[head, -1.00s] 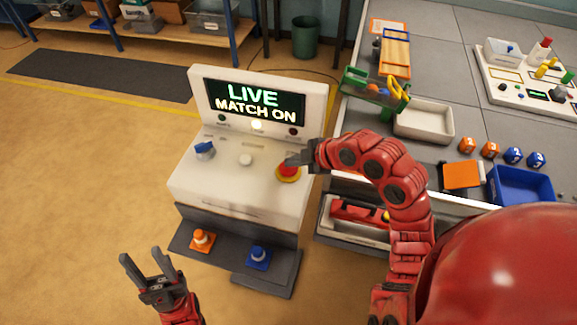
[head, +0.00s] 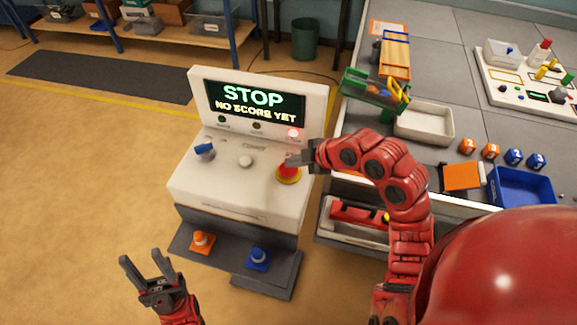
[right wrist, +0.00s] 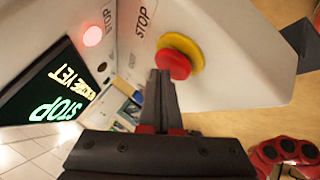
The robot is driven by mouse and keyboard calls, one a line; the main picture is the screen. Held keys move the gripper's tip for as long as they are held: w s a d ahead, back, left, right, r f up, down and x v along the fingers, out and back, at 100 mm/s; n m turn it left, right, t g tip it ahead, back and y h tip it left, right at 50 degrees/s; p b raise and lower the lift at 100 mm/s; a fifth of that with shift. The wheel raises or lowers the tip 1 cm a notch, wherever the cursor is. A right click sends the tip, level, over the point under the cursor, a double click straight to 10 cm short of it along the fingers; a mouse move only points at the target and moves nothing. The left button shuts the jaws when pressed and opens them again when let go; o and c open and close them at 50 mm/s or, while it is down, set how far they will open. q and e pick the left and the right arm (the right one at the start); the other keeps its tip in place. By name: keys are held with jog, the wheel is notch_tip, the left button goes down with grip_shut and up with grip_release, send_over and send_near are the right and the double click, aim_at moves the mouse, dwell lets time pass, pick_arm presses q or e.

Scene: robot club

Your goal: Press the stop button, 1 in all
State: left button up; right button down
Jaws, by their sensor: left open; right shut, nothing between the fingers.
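The red stop button (head: 288,170) with its yellow collar sits at the right of the white console's sloping top (head: 236,186). It also shows in the right wrist view (right wrist: 174,65), beside the word STOP. My right gripper (head: 291,161) is shut and empty, its fingertips right at the button; I cannot tell whether they touch it. The console screen (head: 254,103) reads STOP, NO SCORE YET. A red lamp (head: 293,133) below the screen is lit. My left gripper (head: 140,262) is open and empty in front of the console, low at the left.
A blue knob (head: 204,150) and a white button (head: 246,161) are on the same panel. A workbench with trays (head: 424,138) is at the right. Floor at the left is clear.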

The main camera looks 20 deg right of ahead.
aim_at(293, 169)
jog(key=shift+r, duration=0.55)
jog(key=shift+r+p, duration=1.2)
jog(key=shift+r, duration=1.35)
jog(key=shift+f, duration=0.1)
